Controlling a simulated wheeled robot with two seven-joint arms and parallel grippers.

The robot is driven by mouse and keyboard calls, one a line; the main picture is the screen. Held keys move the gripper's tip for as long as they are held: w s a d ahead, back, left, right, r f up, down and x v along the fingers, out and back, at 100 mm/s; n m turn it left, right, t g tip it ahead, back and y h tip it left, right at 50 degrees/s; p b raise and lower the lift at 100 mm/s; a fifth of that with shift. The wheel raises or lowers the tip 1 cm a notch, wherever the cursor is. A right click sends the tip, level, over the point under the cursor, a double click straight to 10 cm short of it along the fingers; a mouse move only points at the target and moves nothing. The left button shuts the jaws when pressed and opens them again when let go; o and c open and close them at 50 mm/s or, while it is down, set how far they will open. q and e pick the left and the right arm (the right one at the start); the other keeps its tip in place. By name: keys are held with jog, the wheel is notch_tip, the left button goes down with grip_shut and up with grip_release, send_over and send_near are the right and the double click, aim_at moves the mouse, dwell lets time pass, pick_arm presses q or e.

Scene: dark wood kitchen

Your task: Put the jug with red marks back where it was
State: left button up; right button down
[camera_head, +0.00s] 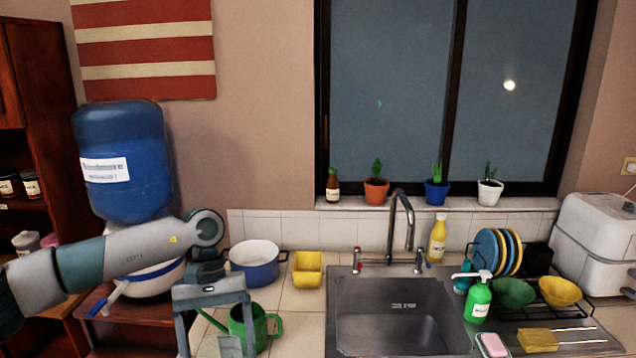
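I cannot make out a jug with red marks anywhere in this view. My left gripper (214,325) hangs at the lower left, in front of the counter and left of the sink. Its two fingers stand apart and run down to the bottom edge of the picture. A small pale grey patch shows low between them, and I cannot tell what it is. The fingertips are not clearly seen, so whether they hold something is unclear. My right gripper is out of view.
Behind are a blue pot (257,272) and a yellow container (307,275). The sink (395,315) is empty. A water dispenser (125,185) stands left; a dish rack (560,312) stands right.

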pick_arm(q)
jog(key=s+a+f+m+y, duration=0.1)
jog(key=s+a+f+m, duration=0.15)
jog(key=s, duration=0.95)
notch_tip(320, 180, down, 7)
jog(key=b, duration=0.6)
jog(key=shift+w+d+b, duration=0.15)
jog(key=shift+d+b, duration=0.05)
jog(key=shift+b, duration=0.1)
jog(key=shift+d+f, duration=0.1)
jog(key=shift+f, duration=0.05)
dwell(1.3)
dwell(1.0)
dwell(1.0)
